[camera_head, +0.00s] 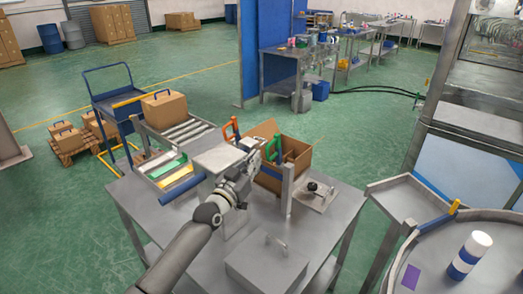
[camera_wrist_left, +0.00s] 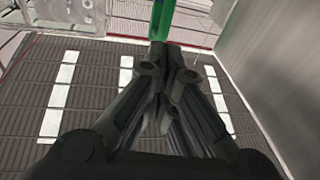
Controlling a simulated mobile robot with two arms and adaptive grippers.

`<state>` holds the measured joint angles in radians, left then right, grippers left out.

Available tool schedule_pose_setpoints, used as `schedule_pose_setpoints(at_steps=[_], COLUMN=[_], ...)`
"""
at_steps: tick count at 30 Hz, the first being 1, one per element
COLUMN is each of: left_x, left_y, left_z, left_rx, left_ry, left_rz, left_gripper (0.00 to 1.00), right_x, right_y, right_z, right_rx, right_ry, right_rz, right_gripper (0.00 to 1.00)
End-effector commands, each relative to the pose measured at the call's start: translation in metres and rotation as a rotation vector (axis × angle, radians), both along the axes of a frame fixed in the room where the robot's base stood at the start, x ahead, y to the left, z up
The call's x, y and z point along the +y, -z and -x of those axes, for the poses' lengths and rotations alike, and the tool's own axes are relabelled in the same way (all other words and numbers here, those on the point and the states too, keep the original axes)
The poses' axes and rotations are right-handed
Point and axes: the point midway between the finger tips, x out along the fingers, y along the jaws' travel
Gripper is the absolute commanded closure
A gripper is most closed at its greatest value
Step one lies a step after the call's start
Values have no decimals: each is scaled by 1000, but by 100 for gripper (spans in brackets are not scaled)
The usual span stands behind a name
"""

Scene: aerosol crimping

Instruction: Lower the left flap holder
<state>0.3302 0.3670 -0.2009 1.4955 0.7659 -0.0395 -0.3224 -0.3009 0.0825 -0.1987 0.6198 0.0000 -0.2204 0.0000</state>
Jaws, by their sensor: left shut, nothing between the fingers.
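An open cardboard box (camera_head: 297,153) stands on the steel table, partly hidden behind my left arm. An orange flap holder (camera_head: 232,129) stands upright at the box's left side. A green flap holder (camera_head: 271,149) stands further right, at the near side of the box. The green holder also shows at the top of the left wrist view (camera_wrist_left: 160,20). My left gripper (camera_head: 257,147) is close to the green holder, with its fingers together and empty. In the left wrist view its fingertips (camera_wrist_left: 167,62) are just below the green part; whether they touch it I cannot tell. My right gripper is not seen.
A roller conveyor (camera_head: 186,132) with a closed carton (camera_head: 164,110) lies behind left. A steel post (camera_head: 287,190) and a plate with a black knob (camera_head: 312,187) stand right of my arm. A lidded steel box (camera_head: 266,262) is at the table's front.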

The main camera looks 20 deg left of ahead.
Motion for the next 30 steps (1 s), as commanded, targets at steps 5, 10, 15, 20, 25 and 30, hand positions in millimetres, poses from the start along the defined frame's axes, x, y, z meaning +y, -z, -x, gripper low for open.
schedule_pose_setpoints(at_steps=[5,10,15,20,25,30], left_x=[-4,-7,-8,-8,-8,-8], left_y=[-5,-6,-7,-6,-6,-8], left_z=[-24,-38,-44,-44,-44,-48], left_rx=[0,0,0,1,1,9], left_ry=[0,1,0,0,0,0], left_rz=[0,-1,0,0,0,-3], left_gripper=[100,100,100,100,100,100], right_x=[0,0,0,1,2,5], right_y=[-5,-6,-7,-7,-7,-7], right_z=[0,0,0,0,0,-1], right_rx=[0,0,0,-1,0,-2], right_ry=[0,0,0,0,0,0], right_rz=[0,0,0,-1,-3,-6], right_gripper=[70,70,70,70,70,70])
